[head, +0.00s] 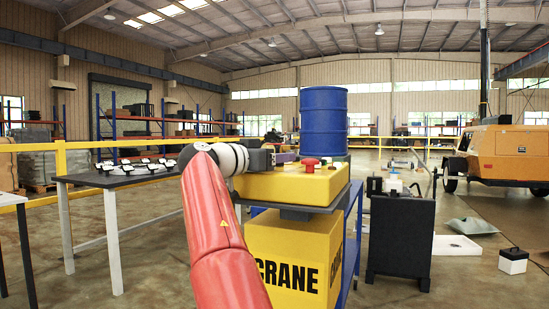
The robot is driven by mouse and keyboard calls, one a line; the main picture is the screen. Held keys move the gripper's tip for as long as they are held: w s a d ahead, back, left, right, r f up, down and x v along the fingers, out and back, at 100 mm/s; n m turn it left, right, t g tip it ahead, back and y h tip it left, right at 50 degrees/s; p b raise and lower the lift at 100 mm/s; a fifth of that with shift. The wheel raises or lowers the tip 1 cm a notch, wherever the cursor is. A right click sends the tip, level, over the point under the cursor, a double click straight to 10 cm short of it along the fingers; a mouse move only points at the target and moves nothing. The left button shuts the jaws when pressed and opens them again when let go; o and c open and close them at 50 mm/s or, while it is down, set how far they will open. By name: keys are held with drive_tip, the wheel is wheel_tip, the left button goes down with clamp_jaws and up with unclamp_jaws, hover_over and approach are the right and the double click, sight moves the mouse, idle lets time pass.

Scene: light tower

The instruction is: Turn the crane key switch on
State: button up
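The yellow crane control panel (300,184) sits on top of a yellow pedestal marked CRANE (290,240). A red mushroom-shaped button (310,163) stands on its top face. I cannot make out the key switch; it is too small or hidden by my arm. My red arm reaches up from the bottom of the view, and its white and dark wrist is over the panel's left rear part. My gripper (273,153) is at the panel's far left, mostly hidden by the wrist. I cannot tell whether its fingers are open or touching anything.
A blue drum (324,120) stands behind the panel. A dark table with small items (120,177) is at left. A black cabinet (400,238) stands close at right. A yellow light tower trailer (505,153) is farther right. A yellow railing runs behind.

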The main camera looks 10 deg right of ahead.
drive_tip(key=b+v, duration=0.1)
drive_tip(key=v, duration=0.6)
drive_tip(key=shift+s+a, duration=0.2)
drive_tip(key=shift+a, duration=0.15)
